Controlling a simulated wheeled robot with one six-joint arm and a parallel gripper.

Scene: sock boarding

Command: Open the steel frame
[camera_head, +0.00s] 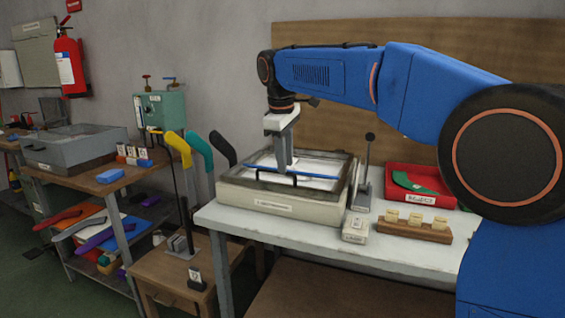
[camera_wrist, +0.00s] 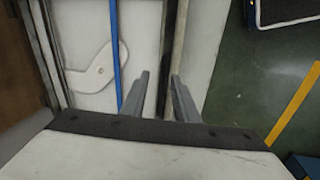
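The steel frame (camera_head: 238,188) is a pale, shallow box-like frame on the white table, lying flat, with a white panel inside its rim. A blue bar (camera_head: 315,174) crosses it, and a dark handle (camera_head: 257,176) arches at its front edge. The blue bar also shows in the wrist view (camera_wrist: 117,45), beside a white curved flat shape (camera_wrist: 97,72). My gripper (camera_head: 285,166) points down over the front part of the frame. In the wrist view its two fingers (camera_wrist: 160,95) stand apart over the frame's edge. I cannot tell whether they touch the handle.
Right of the frame stand an upright lever (camera_head: 369,160), a small white box (camera_head: 356,228), a wooden block holder (camera_head: 414,230) and a red tray (camera_head: 440,196). Coloured sock-shaped forms (camera_head: 199,150) stand at the left. Bare table (camera_head: 300,238) lies in front.

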